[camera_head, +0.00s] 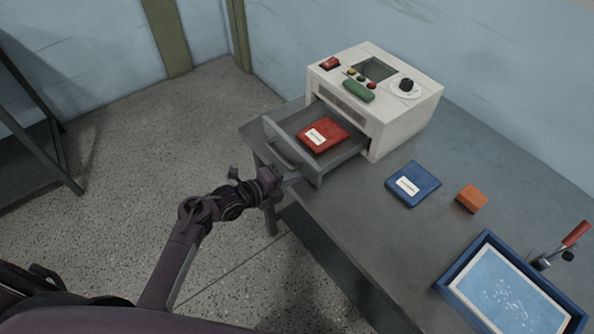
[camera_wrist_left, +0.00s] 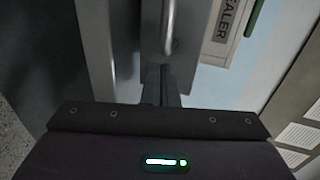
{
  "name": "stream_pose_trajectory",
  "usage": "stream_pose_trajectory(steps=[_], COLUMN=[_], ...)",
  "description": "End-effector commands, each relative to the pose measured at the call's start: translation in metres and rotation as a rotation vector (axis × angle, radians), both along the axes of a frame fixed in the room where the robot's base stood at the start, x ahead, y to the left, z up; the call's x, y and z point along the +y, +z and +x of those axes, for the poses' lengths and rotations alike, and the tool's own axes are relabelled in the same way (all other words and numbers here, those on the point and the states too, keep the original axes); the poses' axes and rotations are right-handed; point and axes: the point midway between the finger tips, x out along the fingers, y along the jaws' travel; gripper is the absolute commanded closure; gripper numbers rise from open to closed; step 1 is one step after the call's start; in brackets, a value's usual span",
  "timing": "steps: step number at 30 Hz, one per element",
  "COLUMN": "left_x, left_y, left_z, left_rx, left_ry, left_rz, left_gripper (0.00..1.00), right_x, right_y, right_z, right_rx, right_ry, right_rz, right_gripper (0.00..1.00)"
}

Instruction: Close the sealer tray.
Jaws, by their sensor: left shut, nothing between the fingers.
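The sealer (camera_head: 405,115) is a cream box with a dark window, knob and buttons, at the back of the grey table. Its grey tray (camera_head: 343,156) is pulled out toward the lower left, with a red labelled packet (camera_head: 322,134) lying in it. A bar handle (camera_head: 283,152) is on the tray's front; a metal handle (camera_wrist_left: 169,30) also shows in the left wrist view. My left gripper (camera_head: 296,179) is shut and empty, close to the near end of the tray front. Its narrow fingers (camera_wrist_left: 160,85) are together below the handle; contact is unclear. My right gripper is out of view.
On the table (camera_head: 340,222), a blue labelled packet (camera_head: 413,184) and an orange block (camera_head: 472,198) lie right of the sealer. A blue-rimmed tray (camera_head: 447,291) and a red-handled clamp (camera_head: 575,235) are at the lower right. Open floor lies left of the table.

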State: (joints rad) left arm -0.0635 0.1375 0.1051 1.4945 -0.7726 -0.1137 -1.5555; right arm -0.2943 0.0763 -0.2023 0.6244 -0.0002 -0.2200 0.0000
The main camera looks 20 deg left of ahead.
Motion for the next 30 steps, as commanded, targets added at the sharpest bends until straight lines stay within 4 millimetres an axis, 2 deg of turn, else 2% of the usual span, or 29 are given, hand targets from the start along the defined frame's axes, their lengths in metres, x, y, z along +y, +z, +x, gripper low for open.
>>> stream_pose_trajectory(steps=[6,20,26,30], left_x=[-0.01,-0.012,-0.024,-0.042], left_y=[0.0,-0.002,-0.004,-0.006], left_z=[0.014,0.016,0.032,0.055], left_rx=[0.002,0.001,-0.002,-0.005], left_ry=[0.001,0.001,-0.001,-0.002], left_rz=[0.001,0.001,0.001,0.001], left_gripper=[1.0,1.0,1.0,1.0], right_x=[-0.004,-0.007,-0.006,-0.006], right_y=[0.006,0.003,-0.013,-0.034], right_z=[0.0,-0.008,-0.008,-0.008], right_rx=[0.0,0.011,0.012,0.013], right_ry=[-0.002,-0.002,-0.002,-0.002], right_rz=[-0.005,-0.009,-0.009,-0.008], right_gripper=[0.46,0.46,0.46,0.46])
